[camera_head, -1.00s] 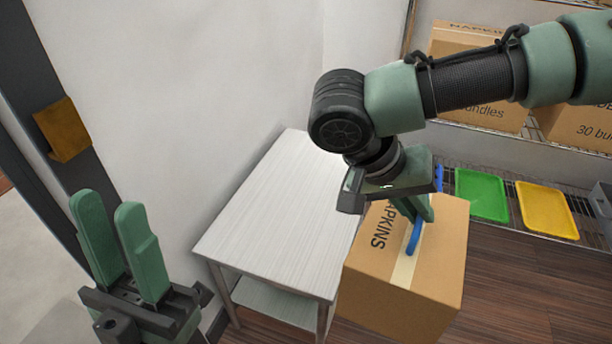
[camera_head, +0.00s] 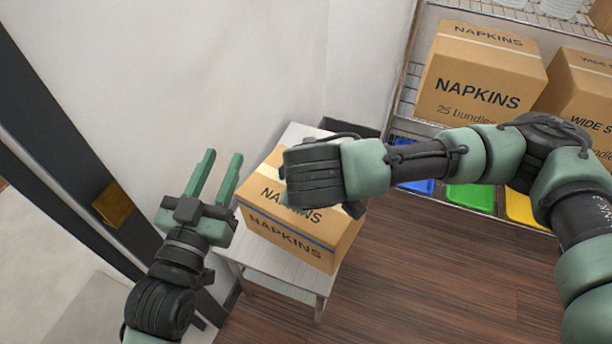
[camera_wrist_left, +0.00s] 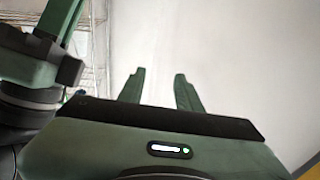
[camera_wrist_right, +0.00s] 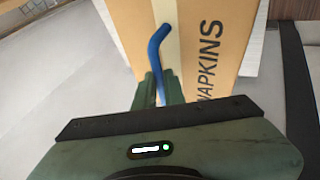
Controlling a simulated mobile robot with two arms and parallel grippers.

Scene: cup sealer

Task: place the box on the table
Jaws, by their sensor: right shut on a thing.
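The brown napkins box (camera_head: 291,243) is over the small white table (camera_head: 302,135) by the wall; I cannot tell whether it rests on the top or hangs just above it. In the right wrist view, my right gripper (camera_wrist_right: 160,88) is shut on the blue handle (camera_wrist_right: 157,50) on the box (camera_wrist_right: 128,25). In the head view my right wrist hides this grip and part of the box. My left gripper (camera_head: 221,160) is open and empty, left of the box and close to the wall; its spread fingers also show in the left wrist view (camera_wrist_left: 161,82).
A wire shelf at the right holds other cartons, one a napkins carton (camera_head: 480,75). Below them are blue, green (camera_head: 470,196) and yellow (camera_head: 525,208) trays. The wooden floor (camera_head: 430,270) right of the table is clear. A dark frame stands at the left.

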